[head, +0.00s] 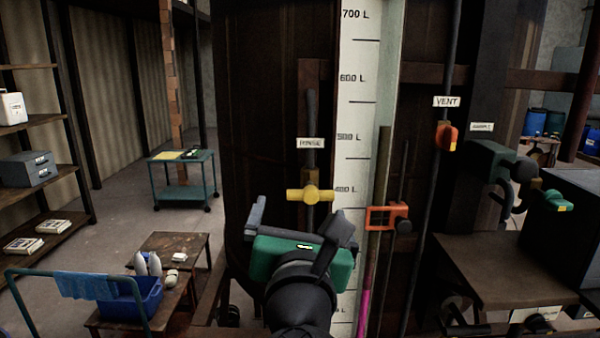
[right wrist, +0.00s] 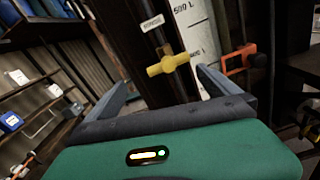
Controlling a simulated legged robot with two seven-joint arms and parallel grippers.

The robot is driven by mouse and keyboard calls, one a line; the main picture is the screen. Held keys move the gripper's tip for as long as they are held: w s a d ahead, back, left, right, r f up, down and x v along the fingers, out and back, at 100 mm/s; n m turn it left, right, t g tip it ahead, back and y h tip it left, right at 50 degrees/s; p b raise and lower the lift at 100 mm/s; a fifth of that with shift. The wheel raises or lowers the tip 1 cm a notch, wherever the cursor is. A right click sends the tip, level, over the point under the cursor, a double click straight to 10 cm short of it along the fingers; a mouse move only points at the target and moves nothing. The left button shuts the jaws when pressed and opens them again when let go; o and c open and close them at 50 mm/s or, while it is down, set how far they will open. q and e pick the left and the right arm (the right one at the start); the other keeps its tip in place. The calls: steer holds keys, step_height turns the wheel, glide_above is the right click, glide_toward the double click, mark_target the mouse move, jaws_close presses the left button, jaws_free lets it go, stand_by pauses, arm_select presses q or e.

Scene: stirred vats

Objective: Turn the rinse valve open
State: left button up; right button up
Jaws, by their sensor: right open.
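The rinse valve has a yellow handle (head: 311,195) on a dark vertical pipe, under a white label reading RINSE (head: 310,143). The handle lies crosswise to the pipe. It also shows in the right wrist view (right wrist: 168,64), ahead of the fingers. My right gripper (head: 300,218) is green with dark fingers. It is open and empty, just below and in front of the yellow handle in the head view. In the right wrist view the handle appears between the directions of the two fingers, apart from them. My left gripper is not in view.
A white level scale (head: 357,110) stands right of the valve, with an orange bracket (head: 387,217) beside it. An orange vent handle (head: 447,137) is farther right. A low bench with a blue bin (head: 130,302) stands at lower left. A green cart (head: 183,178) is behind.

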mark_target(310, 199)
steer(key=w+d, duration=0.1)
steer(key=w, duration=0.1)
steer(key=w+p, duration=0.1)
steer(key=w, duration=0.2)
steer(key=w+d+p, duration=0.1)
steer(key=w, duration=0.2)
steer(key=shift+w+d, duration=0.1)
steer(key=shift+d, duration=0.25)
steer(key=shift+w+p, duration=0.15)
steer(key=shift+p, duration=0.15)
steer(key=shift+a, duration=0.6)
steer(key=shift+w+a, duration=0.2)
steer(key=shift+w, duration=0.05)
steer(key=shift+c, duration=0.8)
steer(key=shift+f, duration=0.1)
steer(key=shift+c, duration=1.1)
steer(key=shift+w+d, duration=0.1)
steer(key=shift+d, duration=0.3)
steer(key=c, duration=0.5)
steer(key=shift+c, duration=1.1)
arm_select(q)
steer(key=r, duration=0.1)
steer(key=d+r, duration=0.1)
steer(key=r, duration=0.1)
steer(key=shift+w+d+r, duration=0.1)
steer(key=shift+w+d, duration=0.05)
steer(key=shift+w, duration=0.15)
arm_select(e)
steer(key=shift+a, duration=0.1)
steer(key=shift+c, duration=0.2)
